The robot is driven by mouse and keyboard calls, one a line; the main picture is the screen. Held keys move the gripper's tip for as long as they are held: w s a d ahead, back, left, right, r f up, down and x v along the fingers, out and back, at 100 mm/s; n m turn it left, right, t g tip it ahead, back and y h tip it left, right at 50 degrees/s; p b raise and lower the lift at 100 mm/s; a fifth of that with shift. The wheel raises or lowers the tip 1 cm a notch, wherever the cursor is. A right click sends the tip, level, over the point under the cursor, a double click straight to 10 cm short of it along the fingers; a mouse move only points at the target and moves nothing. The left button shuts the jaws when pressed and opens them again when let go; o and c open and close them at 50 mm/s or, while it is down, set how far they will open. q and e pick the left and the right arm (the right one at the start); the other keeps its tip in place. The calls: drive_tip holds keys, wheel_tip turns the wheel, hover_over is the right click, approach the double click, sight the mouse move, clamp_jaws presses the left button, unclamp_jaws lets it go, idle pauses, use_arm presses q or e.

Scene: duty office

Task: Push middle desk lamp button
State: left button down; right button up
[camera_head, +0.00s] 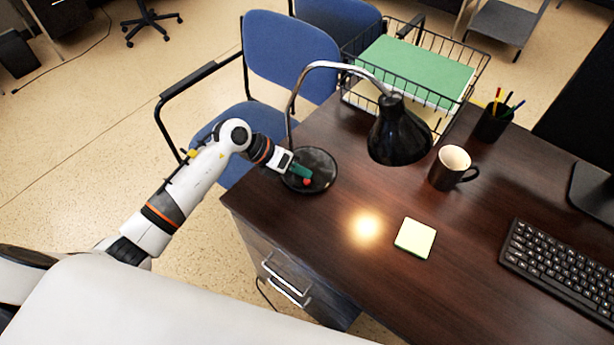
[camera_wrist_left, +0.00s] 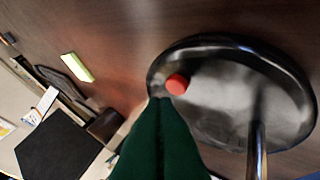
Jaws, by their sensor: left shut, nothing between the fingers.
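The desk lamp has a round black base (camera_head: 322,163), a curved chrome neck (camera_head: 290,105) and a black shade (camera_head: 398,135) over the desk. A red button (camera_head: 307,182) sits on the base near its front edge. In the left wrist view the red button (camera_wrist_left: 177,84) shows on the glossy base (camera_wrist_left: 215,110). My left gripper (camera_head: 303,173) is over the base, its green fingers shut and empty. Its fingertips (camera_wrist_left: 162,103) appear close beside the button; I cannot tell whether they touch it. My right gripper is not in view.
On the desk (camera_head: 320,235) are a sticky-note pad (camera_head: 415,238), a mug (camera_head: 450,167), a pen cup (camera_head: 494,122), a keyboard (camera_head: 565,265) and a wire tray (camera_head: 465,75) with a green folder. Blue chairs (camera_head: 290,50) stand behind. A light spot lies on the clear desk middle.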

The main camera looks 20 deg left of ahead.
use_arm(q)
wheel_tip(320, 180, up, 6)
drive_tip(key=p, duration=0.4)
drive_tip(key=shift+p, duration=0.35)
idle(1.5)
